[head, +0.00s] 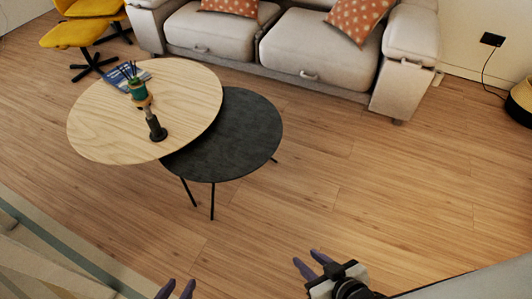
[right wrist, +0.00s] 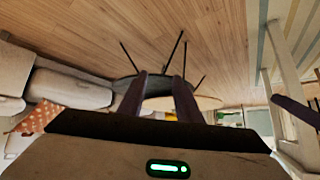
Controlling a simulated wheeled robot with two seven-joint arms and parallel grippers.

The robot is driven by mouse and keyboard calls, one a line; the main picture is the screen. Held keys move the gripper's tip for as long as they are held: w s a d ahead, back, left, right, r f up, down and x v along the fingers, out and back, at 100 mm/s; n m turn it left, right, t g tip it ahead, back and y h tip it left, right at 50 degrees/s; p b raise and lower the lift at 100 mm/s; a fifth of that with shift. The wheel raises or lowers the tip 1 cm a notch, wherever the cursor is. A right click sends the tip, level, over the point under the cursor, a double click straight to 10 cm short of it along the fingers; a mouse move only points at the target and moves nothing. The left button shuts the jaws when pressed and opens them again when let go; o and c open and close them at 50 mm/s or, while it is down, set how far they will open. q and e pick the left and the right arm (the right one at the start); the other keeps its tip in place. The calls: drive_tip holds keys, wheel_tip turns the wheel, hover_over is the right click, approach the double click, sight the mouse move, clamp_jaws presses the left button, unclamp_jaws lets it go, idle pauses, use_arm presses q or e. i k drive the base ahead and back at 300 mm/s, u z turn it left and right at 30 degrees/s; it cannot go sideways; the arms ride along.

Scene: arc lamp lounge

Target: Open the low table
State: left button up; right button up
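The low table has a round light wood top (head: 110,115) and a lower round dark top (head: 240,135) partly beneath it, on thin black legs. It stands left of centre in the head view. In the right wrist view, upside down, the dark top (right wrist: 124,84) shows behind my fingers. My right gripper (head: 312,262) is open and empty, above the floor in front and to the right of the table. It also shows in the right wrist view (right wrist: 160,85). My left gripper (head: 176,290) is open at the bottom edge, apart from the table; its body is out of frame.
A dark bottle-like object (head: 156,130), a green and orange item (head: 139,92) and a blue book (head: 122,78) are on the wood top. A beige sofa (head: 310,50) stands behind, a yellow chair (head: 75,35) back left. A striped rug (head: 50,250) lies front left. Right floor is clear.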

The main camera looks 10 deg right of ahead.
sight(246, 132)
drive_tip(key=z, duration=1.3)
drive_tip(key=i, duration=3.5)
drive_tip(key=u, duration=1.9)
drive_tip(key=i, duration=0.9)
drive_tip(key=u, duration=2.95)
